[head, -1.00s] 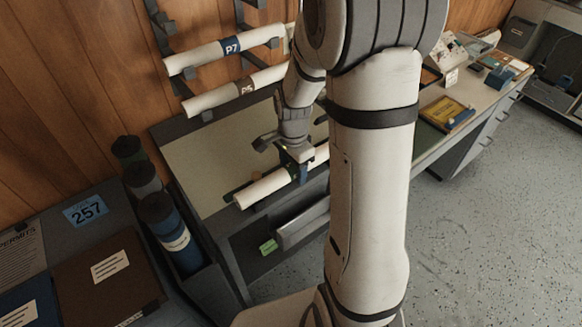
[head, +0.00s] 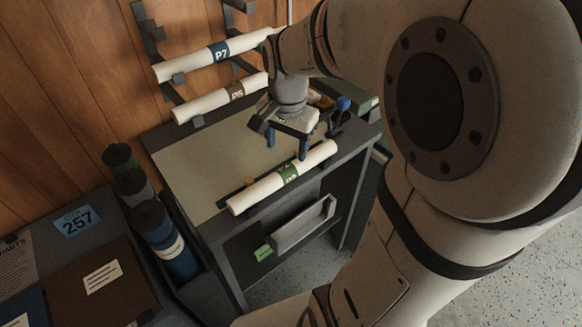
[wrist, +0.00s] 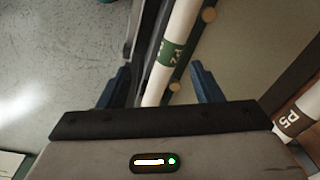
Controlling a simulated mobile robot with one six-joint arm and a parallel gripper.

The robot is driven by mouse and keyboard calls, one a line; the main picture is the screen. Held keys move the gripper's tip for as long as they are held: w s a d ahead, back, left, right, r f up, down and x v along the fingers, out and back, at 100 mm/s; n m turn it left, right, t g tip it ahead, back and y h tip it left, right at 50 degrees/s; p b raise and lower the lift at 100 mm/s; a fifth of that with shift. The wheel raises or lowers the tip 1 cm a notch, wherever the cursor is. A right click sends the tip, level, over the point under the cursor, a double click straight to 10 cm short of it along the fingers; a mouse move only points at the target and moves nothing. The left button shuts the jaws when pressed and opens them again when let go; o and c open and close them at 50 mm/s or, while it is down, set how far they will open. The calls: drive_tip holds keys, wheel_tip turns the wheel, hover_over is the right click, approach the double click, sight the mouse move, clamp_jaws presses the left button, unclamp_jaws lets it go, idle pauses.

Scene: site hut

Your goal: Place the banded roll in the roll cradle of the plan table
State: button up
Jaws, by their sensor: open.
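A white roll with a green band (head: 288,174) lies along the front of the plan table (head: 195,160). A dark cradle strip (head: 222,200) shows beside it, with small tan pegs (head: 249,180); how the roll sits in it is partly hidden. My gripper (head: 287,145) is open and empty, a little above the roll with its blue fingers apart. In the wrist view the banded roll (wrist: 173,52) runs between and beyond the open fingers of my gripper (wrist: 161,88).
Wall rack holds two white rolls, P7 (head: 190,66) and P5 (head: 208,102). Dark, grey and blue rolls (head: 165,240) stand left of the table. A cabinet with binders (head: 100,275) is at lower left. A blue-knobbed item (head: 343,103) stands at the table's back right.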

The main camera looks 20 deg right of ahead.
drive_tip(key=s+a+r+n+t, duration=0.1)
drive_tip(key=s+a+n+t, duration=0.1)
drive_tip(key=s+n, duration=0.7)
drive_tip(key=shift+s+a+r+n, duration=0.2)
drive_tip(key=shift+s+n, duration=0.2)
drive_tip(key=shift+s, duration=0.3)
